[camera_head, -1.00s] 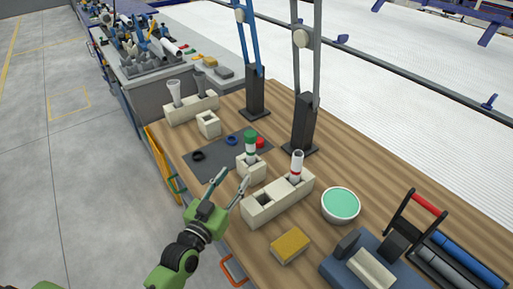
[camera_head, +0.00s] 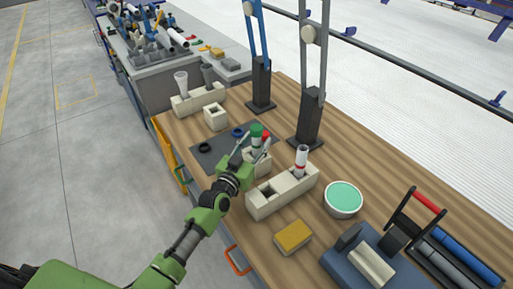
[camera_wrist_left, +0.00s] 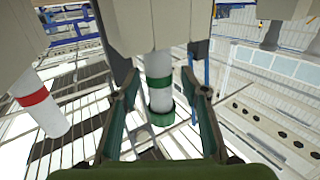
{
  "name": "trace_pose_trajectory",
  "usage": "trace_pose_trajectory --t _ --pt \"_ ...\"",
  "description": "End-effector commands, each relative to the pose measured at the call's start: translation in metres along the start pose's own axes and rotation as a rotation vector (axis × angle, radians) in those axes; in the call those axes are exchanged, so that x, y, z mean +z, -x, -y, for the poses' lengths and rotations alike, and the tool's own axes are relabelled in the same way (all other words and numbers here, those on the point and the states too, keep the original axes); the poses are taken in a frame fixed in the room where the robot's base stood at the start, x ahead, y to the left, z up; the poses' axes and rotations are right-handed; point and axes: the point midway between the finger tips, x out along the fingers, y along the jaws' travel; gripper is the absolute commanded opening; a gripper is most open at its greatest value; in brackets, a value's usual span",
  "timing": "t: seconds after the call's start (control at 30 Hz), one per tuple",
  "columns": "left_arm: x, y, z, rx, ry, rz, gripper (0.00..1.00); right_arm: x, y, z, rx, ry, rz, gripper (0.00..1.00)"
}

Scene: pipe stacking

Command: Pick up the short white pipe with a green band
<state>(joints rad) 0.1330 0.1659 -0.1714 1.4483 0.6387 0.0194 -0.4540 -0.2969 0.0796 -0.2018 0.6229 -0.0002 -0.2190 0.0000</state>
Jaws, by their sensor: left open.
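The short white pipe with a green band (camera_head: 256,138) stands upright in a small cream block (camera_head: 262,167), its green end up. In the left wrist view, where the picture looks inverted, the pipe (camera_wrist_left: 158,82) hangs from the block (camera_wrist_left: 145,25) with a green band and a green rim. My left gripper (camera_head: 255,143) is open at the pipe. In the left wrist view its two fingers (camera_wrist_left: 160,92) lie on either side of the pipe, with visible gaps. My right gripper is not in view.
A red-banded white pipe (camera_head: 302,160) stands in the long cream block (camera_head: 284,191) close by on the right. Rings lie on a dark mat (camera_head: 209,153).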

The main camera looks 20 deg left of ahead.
Motion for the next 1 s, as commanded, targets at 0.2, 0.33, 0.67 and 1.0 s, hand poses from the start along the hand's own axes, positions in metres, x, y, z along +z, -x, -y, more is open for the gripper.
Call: trace_pose_trajectory --t 0.2,0.33,0.67,1.0 --pt "0.001 -0.004 0.0 0.0 0.001 0.001 0.41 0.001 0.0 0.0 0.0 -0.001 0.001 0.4" --pt "0.0 -0.004 0.0 0.0 0.001 0.0 0.28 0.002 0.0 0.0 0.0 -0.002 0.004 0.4" --pt "0.0 -0.004 0.0 0.0 0.0 0.0 0.0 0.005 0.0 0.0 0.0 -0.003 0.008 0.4" --pt "-0.038 -0.004 -0.001 -0.001 0.003 -0.006 0.0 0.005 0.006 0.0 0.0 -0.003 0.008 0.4"
